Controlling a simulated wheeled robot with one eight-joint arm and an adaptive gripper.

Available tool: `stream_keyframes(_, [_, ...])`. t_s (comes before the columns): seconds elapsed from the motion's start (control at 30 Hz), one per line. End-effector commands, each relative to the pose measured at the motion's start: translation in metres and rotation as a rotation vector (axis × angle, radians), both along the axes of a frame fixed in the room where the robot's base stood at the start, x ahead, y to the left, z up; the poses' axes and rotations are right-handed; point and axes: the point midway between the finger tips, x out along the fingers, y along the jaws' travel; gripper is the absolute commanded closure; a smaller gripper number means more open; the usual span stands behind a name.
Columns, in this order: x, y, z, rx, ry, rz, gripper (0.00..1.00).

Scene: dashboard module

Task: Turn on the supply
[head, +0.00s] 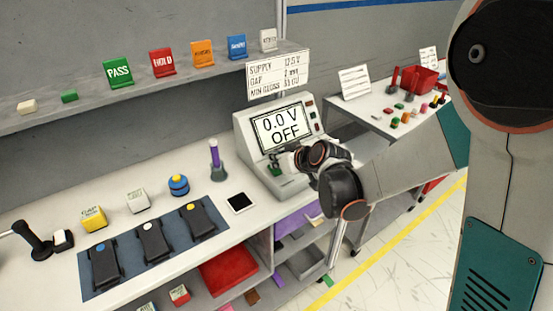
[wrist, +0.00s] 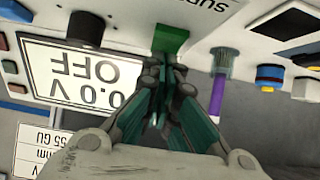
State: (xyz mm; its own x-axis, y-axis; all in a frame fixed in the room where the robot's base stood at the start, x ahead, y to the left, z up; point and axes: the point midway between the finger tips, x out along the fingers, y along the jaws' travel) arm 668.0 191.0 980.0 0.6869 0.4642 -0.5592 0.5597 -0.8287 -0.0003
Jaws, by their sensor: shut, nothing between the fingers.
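The supply (head: 246,135) is a grey-white bench unit whose display (head: 282,130) reads "0.0 V OFF". The display also shows upside down in the wrist view (wrist: 80,75). A green switch (wrist: 170,38) sits on the unit's low front part, beside partly visible lettering; its green shows in the head view (head: 275,168). My gripper (head: 290,159) is at the front of the unit, below the display. In the wrist view, my gripper (wrist: 165,70) is shut and empty, its tips right at the green switch. I cannot tell whether they touch it.
A purple-topped brush (head: 216,158) and a black-screened pad (head: 240,203) stand left of the supply. A dark mat (head: 130,271) holds three black modules. A sign card (head: 278,74) hangs behind the supply. A side table with a red bin (head: 420,78) is at right.

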Motion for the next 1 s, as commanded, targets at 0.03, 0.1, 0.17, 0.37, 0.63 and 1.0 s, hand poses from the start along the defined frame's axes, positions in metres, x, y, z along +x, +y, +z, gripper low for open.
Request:
stream_keyframes(0.03, [0.000, 0.000, 0.000, 0.000, 0.000, 0.000, 1.00])
stream_keyframes(0.1, [0.000, 0.000, 0.000, 0.000, 0.000, 0.000, 1.00])
stream_keyframes(0.17, [0.000, 0.000, 0.000, -0.001, 0.001, 0.000, 1.00])
stream_keyframes(0.37, [0.004, 0.003, -0.004, -0.047, 0.068, 0.003, 1.00])
stream_keyframes(0.63, [0.003, 0.002, -0.006, -0.043, 0.064, 0.002, 1.00])
stream_keyframes(1.0, [-0.009, -0.006, -0.008, -0.043, 0.065, 0.002, 1.00])
